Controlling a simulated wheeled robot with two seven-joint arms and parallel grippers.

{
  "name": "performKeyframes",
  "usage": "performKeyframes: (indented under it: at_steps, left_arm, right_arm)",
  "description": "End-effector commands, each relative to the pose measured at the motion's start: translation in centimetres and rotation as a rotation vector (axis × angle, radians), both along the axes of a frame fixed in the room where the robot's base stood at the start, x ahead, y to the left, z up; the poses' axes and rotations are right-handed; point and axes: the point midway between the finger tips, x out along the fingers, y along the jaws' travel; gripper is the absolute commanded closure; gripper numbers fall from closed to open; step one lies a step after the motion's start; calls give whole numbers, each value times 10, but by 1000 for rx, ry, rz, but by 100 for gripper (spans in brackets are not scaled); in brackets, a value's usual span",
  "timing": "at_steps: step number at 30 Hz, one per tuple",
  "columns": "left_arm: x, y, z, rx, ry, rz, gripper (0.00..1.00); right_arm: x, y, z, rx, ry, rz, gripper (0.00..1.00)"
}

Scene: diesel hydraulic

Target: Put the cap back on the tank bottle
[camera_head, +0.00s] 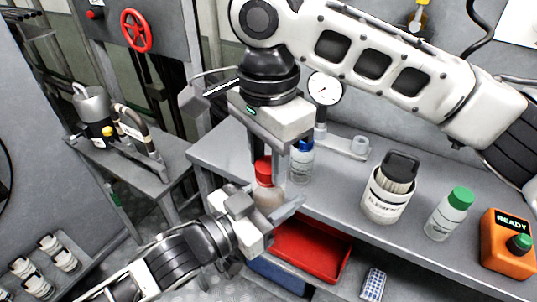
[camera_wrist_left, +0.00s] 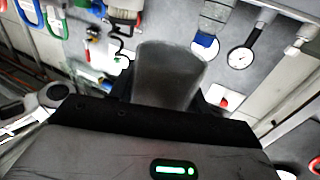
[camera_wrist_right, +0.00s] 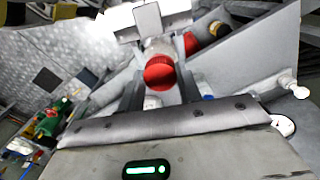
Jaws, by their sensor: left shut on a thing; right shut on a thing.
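The tank bottle (camera_head: 268,196), pale and translucent, is held upright by my left gripper (camera_head: 272,208) in front of the workbench edge. In the left wrist view the bottle (camera_wrist_left: 168,78) looks like a grey cylinder between the fingers. The red cap (camera_head: 263,170) is directly above the bottle, between the fingers of my right gripper (camera_head: 269,172), which comes down from above. In the right wrist view the round red cap (camera_wrist_right: 160,73) shows between the fingertips. Cap and bottle neck look in line and touching or nearly so; I cannot tell whether the cap is seated.
A blue-capped bottle (camera_head: 301,163) stands close to the right of my right gripper. Further right are a black-lidded container (camera_head: 387,200), a green-capped bottle (camera_head: 449,214) and an orange button box (camera_head: 508,245). A red tray (camera_head: 318,262) is below the bench edge. A gauge (camera_head: 324,89) stands behind.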

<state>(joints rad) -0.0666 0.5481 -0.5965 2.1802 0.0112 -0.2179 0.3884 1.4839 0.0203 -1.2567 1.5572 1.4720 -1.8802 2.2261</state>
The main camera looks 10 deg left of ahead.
Motion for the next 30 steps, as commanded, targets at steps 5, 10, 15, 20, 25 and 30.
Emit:
performKeyframes:
  at_steps: [5,10,15,20,25,30]
  left_arm:
    - [0,0,-1,1,1,0,100]
    - [0,0,-1,1,2,0,100]
    - [0,0,-1,1,2,0,100]
    - [0,0,-1,1,2,0,100]
    - [0,0,-1,1,2,0,100]
    - [0,0,0,1,1,0,100]
  right_arm:
    - [0,1,0,4,2,-443,86]
    - [1,1,0,4,1,-713,86]
    - [1,0,0,5,-2,-786,86]
    - [1,0,0,5,-2,-784,86]
    - [1,0,0,5,-2,-782,44]
    - [1,0,0,5,-2,-781,44]
